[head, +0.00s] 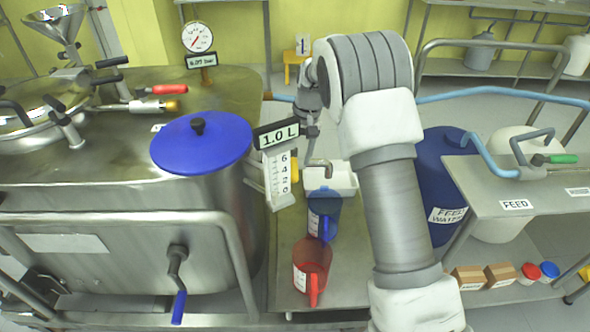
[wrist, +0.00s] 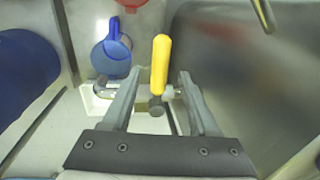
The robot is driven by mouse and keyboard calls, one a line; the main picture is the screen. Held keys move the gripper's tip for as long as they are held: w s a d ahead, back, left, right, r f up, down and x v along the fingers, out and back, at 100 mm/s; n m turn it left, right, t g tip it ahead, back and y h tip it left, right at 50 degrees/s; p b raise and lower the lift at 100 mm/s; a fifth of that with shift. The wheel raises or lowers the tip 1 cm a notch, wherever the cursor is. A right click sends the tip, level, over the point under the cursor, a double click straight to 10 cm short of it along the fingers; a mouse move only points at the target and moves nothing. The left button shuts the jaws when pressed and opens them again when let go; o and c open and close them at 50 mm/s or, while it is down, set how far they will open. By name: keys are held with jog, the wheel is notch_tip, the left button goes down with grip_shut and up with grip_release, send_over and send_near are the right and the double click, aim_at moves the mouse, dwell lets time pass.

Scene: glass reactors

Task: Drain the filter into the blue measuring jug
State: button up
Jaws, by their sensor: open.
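The jug also shows at the top of the wrist view (wrist: 111,57). A yellow valve handle (wrist: 160,62) lies between the two fingers of my open gripper (wrist: 161,80), with a gap on each side. In the head view only a sliver of this handle (head: 295,170) shows behind the scale. A "1.0 L" sign (head: 278,135) hangs above a white numbered scale (head: 280,180). The jug's contents cannot be told.
A red jug (head: 311,268) stands in front of the blue one, and a white tray (head: 345,180) lies behind it. The steel vessel (head: 225,240) closes off the left. A blue feed water drum (head: 437,180) and a steel side table (head: 500,185) stand to the right.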

aim_at(295, 167)
jog(key=shift+a+f+b, duration=0.15)
jog(key=shift+f+b, duration=0.05)
jog(key=shift+f, duration=0.65)
jog(key=shift+a+f+b, duration=0.1)
jog(key=shift+f+b, duration=0.05)
jog(key=shift+f, duration=0.7)
grip_shut()
